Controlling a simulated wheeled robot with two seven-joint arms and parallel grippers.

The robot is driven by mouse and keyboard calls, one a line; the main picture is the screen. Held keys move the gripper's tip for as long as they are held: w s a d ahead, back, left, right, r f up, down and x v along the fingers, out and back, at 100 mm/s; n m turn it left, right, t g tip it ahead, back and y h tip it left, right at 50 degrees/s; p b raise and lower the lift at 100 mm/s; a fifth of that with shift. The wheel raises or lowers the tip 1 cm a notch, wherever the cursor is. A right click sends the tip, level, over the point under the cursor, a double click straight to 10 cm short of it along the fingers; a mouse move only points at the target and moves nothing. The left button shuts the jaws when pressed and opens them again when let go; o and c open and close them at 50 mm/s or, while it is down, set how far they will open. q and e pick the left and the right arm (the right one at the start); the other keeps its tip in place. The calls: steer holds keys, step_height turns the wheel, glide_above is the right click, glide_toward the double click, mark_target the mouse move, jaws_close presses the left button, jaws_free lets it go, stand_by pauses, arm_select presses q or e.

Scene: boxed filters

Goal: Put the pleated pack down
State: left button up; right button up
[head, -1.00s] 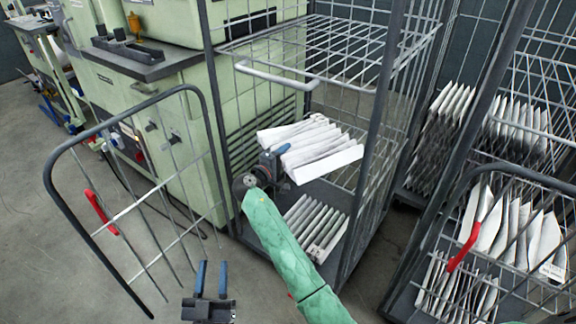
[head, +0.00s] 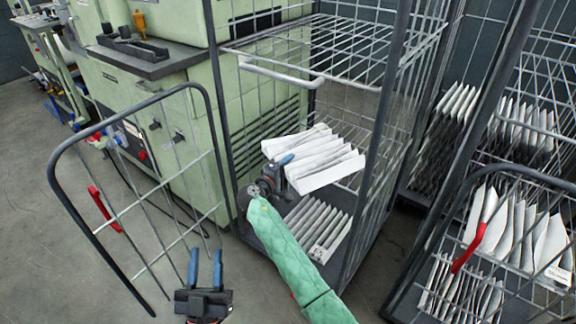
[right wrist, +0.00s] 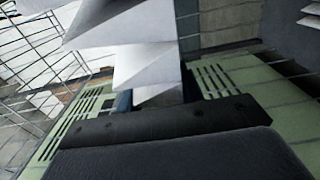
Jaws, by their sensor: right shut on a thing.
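A white pleated pack (head: 318,160) is held inside the wire cage trolley (head: 384,120), above its lower deck. My right gripper (head: 283,165), on the green-sleeved arm, is shut on the pack's left end. A second pleated pack (head: 315,225) rests on the trolley's deck, below and apart from the held one. My left gripper (head: 205,272) is open and empty, low in the head view, outside the trolley.
The trolley's open gate (head: 140,190) with a red handle stands at the left. A green machine (head: 165,110) stands behind it. A wire shelf (head: 335,45) spans the trolley above the held pack. Another cage (head: 440,225) with several packs is at the right.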

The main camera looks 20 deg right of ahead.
steer(key=o, duration=1.1)
